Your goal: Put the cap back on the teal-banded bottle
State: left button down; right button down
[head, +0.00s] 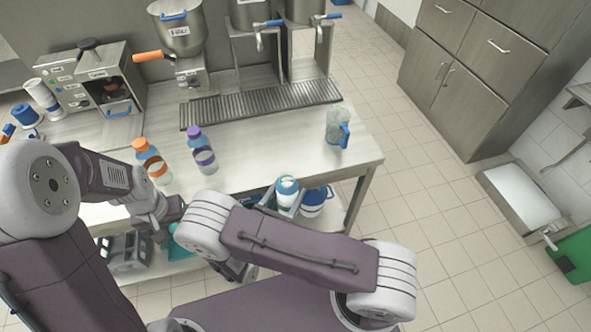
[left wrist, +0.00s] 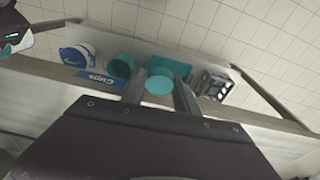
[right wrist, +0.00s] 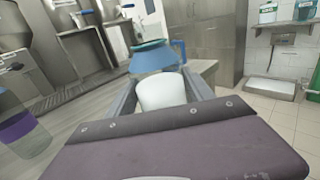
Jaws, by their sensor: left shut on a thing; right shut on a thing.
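My right gripper (head: 286,204) is shut on the teal-banded bottle (head: 287,185), at the front edge of the counter. In the right wrist view the bottle's white part (right wrist: 161,93) sits between the fingers; which part of the bottle they grip is hard to tell. My left gripper (left wrist: 160,88) is shut on a light teal round cap (left wrist: 158,86), seen between its fingertips. In the head view the left gripper (head: 172,212) is low in front of the counter, left of the bottle and apart from it; the cap is not clear there.
An orange-capped bottle (head: 152,162) and a purple-capped bottle (head: 201,152) stand on the counter. A clear jug with a blue handle (head: 337,128) stands near its right end. A blue-and-white tub (head: 314,203) and a grey rack (head: 124,251) are lower down.

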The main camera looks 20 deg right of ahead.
jog(key=w+a+r+n+t+y, duration=0.1)
jog(key=a+n+t+y, duration=0.1)
jog(key=a, duration=0.6)
jog(key=shift+a+y, duration=0.2)
jog(key=shift+y, duration=0.1)
pick_arm(q)
jog(key=shift+s, duration=0.1)
jog(key=shift+s, duration=0.35)
jog(key=r+m, duration=0.1)
jog(key=w+d+r+m, duration=0.1)
jog(key=r+m, duration=0.1)
jog(key=r, duration=0.1)
jog(key=shift+w+d+r, duration=0.1)
jog(key=shift+w+d, duration=0.1)
jog(key=shift+d, duration=0.15)
jog(key=w+d+r+m, duration=0.1)
jog(key=d+r+m, duration=0.3)
jog(key=d, duration=0.6)
jog(key=d+r+m+h, duration=0.1)
jog(key=d+r+m, duration=0.3)
jog(key=d+r, duration=0.4)
jog(key=d, duration=0.3)
jog(key=shift+w+r+g, duration=0.25)
jog(key=shift+w+g, duration=0.05)
jog(key=shift+w, duration=0.1)
